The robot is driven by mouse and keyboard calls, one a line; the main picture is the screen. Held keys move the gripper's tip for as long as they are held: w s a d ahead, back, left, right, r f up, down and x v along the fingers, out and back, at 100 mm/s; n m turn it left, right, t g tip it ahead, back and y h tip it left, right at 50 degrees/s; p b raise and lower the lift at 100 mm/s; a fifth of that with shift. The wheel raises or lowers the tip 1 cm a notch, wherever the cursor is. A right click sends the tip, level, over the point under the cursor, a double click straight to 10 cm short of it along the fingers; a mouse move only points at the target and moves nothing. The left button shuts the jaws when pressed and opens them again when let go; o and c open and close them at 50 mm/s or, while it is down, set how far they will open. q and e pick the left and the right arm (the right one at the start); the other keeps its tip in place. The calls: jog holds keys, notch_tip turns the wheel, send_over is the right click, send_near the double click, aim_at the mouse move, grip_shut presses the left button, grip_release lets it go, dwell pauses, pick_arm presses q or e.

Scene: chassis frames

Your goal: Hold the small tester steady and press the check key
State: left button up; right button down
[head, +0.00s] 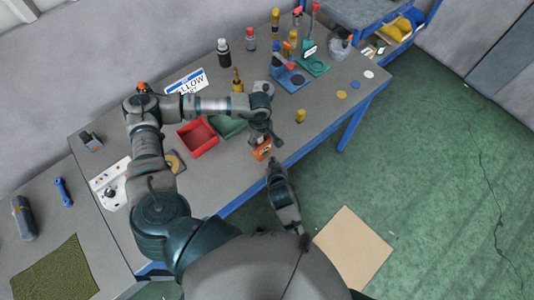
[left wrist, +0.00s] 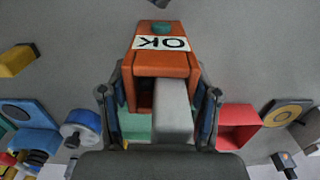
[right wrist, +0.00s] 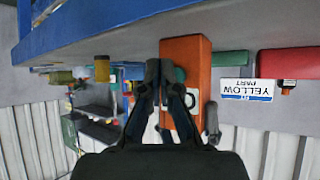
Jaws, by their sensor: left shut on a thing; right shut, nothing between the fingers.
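The small tester is an orange block (head: 262,152) near the table's front edge in the head view. In the left wrist view, the tester (left wrist: 165,66) shows a white OK label and a teal key (left wrist: 160,29) at its far end. My left gripper (head: 261,139) is shut on the tester, with its fingers (left wrist: 158,100) on both sides of the block. My right gripper (head: 271,161) is shut and empty, just off the front of the tester. In the right wrist view, its closed fingertips (right wrist: 160,72) overlap the tester (right wrist: 186,52); whether they touch is unclear.
A red tray (head: 198,138) and a green tray (head: 229,127) stand behind the tester. A yellow piece (head: 300,116) lies to its right near the edge. A YELLOW PART sign (head: 187,82), bottles and coloured stands are further back.

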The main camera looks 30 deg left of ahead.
pick_arm(q)
jog(key=shift+s+f, duration=0.1)
pick_arm(e)
jog(key=shift+s+d, duration=0.3)
jog(key=shift+d, duration=0.45)
jog(key=shift+s+d, duration=0.35)
jog(key=shift+d, duration=0.4)
jog(key=shift+s+d, duration=0.3)
jog(key=shift+d, duration=0.45)
pick_arm(q)
jog(key=o, duration=1.4)
